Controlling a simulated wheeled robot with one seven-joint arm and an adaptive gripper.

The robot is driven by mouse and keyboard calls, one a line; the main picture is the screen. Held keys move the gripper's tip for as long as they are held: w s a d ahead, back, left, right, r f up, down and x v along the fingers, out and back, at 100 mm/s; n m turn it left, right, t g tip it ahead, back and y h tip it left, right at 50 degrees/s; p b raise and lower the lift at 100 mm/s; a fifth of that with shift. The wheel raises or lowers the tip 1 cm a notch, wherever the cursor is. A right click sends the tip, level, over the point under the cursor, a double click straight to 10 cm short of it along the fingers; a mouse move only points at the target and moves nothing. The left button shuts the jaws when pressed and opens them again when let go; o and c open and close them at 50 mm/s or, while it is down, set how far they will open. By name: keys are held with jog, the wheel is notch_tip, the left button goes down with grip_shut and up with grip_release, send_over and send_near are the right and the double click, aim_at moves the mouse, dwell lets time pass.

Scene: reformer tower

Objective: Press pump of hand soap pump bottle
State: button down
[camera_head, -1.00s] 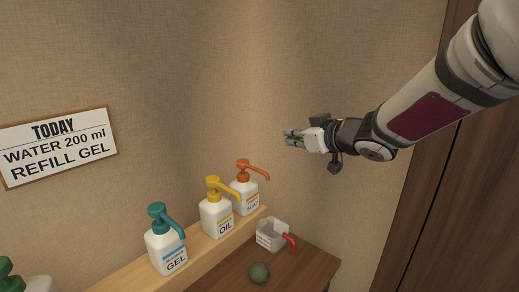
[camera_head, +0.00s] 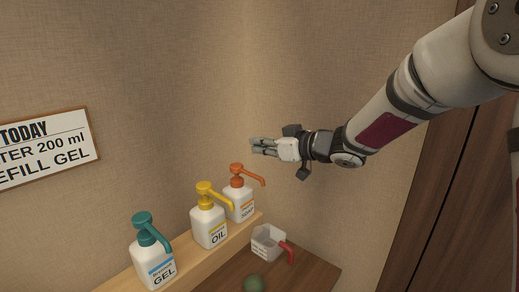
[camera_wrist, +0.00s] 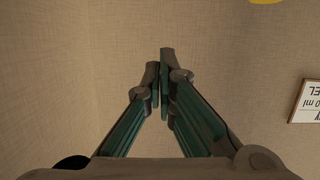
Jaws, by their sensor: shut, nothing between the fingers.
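The hand soap bottle (camera_head: 239,207) is white with an orange pump (camera_head: 237,170). It stands upright at the far end of the wooden shelf, and its small label is hard to read. The orange spout points right. My gripper (camera_head: 253,146) is shut and empty, pointing left in the air above and slightly right of the orange pump, apart from it. In the wrist view, the closed fingers (camera_wrist: 162,70) are seen against the beige wall, and the soap bottle is not visible there.
On the shelf (camera_head: 188,260), the yellow-pump OIL bottle (camera_head: 208,229) stands beside the soap, with the teal-pump GEL bottle (camera_head: 152,265) nearer. A sign (camera_head: 45,150) hangs left.

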send_over(242, 169)
jog(key=shift+s+f+b, duration=0.1)
jog(key=shift+f+b, duration=0.25)
jog(key=shift+f, duration=0.55)
jog(key=f, duration=0.3)
jog(key=shift+w+f+b, duration=0.1)
jog(key=shift+w+b, duration=0.1)
jog(key=shift+b, duration=0.1)
jog(key=shift+f, duration=0.4)
